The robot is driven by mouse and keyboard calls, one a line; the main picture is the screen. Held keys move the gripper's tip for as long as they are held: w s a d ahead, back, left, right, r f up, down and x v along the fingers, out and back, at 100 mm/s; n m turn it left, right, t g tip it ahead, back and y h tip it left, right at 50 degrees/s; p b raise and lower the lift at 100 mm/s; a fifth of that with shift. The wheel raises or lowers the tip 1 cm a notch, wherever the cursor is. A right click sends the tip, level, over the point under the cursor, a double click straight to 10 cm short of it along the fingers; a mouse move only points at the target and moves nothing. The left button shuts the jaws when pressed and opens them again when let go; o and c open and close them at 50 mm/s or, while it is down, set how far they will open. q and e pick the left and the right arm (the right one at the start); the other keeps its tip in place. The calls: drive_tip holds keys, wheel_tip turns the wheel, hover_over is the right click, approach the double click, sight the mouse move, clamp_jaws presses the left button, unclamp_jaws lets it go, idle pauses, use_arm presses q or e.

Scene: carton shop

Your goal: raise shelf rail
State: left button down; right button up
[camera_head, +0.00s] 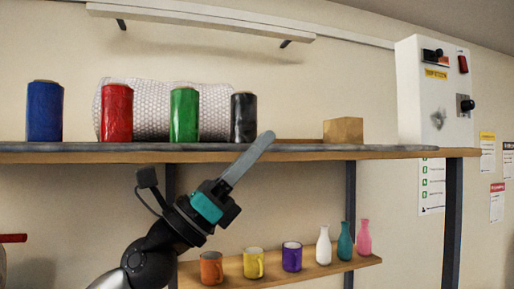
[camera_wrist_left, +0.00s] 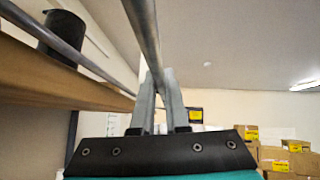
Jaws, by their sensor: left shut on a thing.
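The shelf rail (camera_head: 330,148) is a long grey bar running along the front edge of the upper wooden shelf (camera_head: 400,154). In the left wrist view a grey bar (camera_wrist_left: 144,35) runs from the top down between my fingers. My left gripper (camera_head: 266,138) reaches up from below, its fingers crossing in front of the shelf edge. It also shows in the left wrist view (camera_wrist_left: 161,85), with the fingers shut on the bar. The exact contact is partly hidden by the fingers. My right gripper is not in view.
Blue (camera_head: 45,112), red (camera_head: 117,112), green (camera_head: 184,115) and black (camera_head: 244,117) rolls stand behind the rail, with a bubble-wrap roll (camera_head: 151,95) and a small carton (camera_head: 343,130). Mugs and bottles stand on the lower shelf (camera_head: 225,270). A white control box (camera_head: 425,110) is at right.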

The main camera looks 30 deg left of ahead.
use_arm(q)
drive_tip(key=n+y+p, duration=0.1)
drive_tip(key=p, duration=0.1)
drive_tip(key=r+n+t+y+p, duration=0.1)
drive_tip(key=n+p, duration=0.1)
drive_tip(key=shift+r+y, duration=0.15)
drive_tip(key=shift+y, duration=0.15)
drive_tip(key=n+y, duration=0.1)
drive_tip(key=n+t+y, duration=0.1)
drive_tip(key=shift+r+n+p, duration=0.25)
drive_tip(key=shift+n+p, duration=0.05)
drive_tip(key=shift+p, duration=0.1)
drive_tip(key=shift+r+n+y, duration=0.25)
drive_tip(key=shift+n+y, duration=0.7)
drive_tip(key=shift+n, duration=0.15)
drive_tip(key=shift+r+n+y, duration=0.2)
drive_tip(key=shift+n+y, duration=0.75)
drive_tip(key=shift+n, duration=0.15)
drive_tip(key=n+y, duration=0.2)
drive_tip(key=n, duration=0.1)
drive_tip(key=w+a+r+n+g+y, duration=0.1)
drive_tip(key=n+y, duration=0.1)
drive_tip(key=n, duration=0.1)
drive_tip(key=r+n+g+y, duration=0.1)
drive_tip(key=n+y, duration=0.1)
drive_tip(key=shift+w+a+r+n+y, duration=0.2)
drive_tip(key=shift+a+n+y, duration=0.1)
drive_tip(key=shift+n, duration=0.1)
